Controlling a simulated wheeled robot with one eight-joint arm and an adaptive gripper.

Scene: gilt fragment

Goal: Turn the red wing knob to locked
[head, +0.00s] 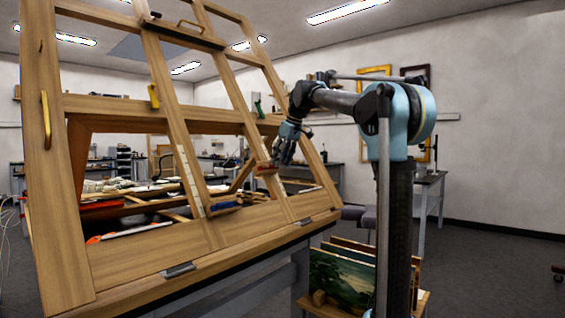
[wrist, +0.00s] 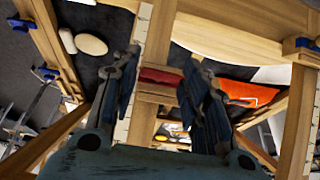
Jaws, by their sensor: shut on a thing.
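The red wing knob (head: 266,168) sits on a slanted upright of the large wooden frame (head: 65,215). In the wrist view the red knob (wrist: 160,77) lies crosswise on the wooden bar, between my fingers. My gripper (head: 282,152) reaches the frame from the right, and its two dark fingers also show in the wrist view (wrist: 163,68), one at each end of the knob. It is shut on the red knob. The fingers partly cover the knob's ends. No locked mark is readable.
A yellow knob (head: 153,96), a green knob (head: 258,107) and a blue knob (head: 225,207) are on other parts of the frame. An orange item (wrist: 250,92) lies below the bars.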

